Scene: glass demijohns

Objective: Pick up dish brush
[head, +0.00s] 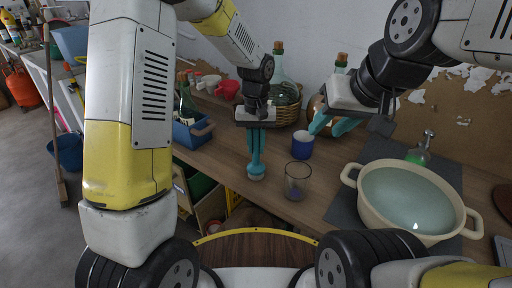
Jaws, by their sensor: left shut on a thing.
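My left gripper (256,150) points straight down over the wooden table, its teal fingers shut on the dish brush (256,170). The brush hangs upright below the fingers, with its round teal head and pale bristles lowest. Its handle is largely hidden between the fingers, and I cannot tell whether the bristles touch the table. My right gripper (333,126) is above the table near the blue mug, its teal fingers apart with nothing seen between them.
A glass tumbler (297,182) stands just right of the brush, with a blue mug (302,146) behind it. A cream pot (364,206) of liquid stands on a dark mat at right. Demijohns (284,92) stand behind. A blue crate (186,136) is at left.

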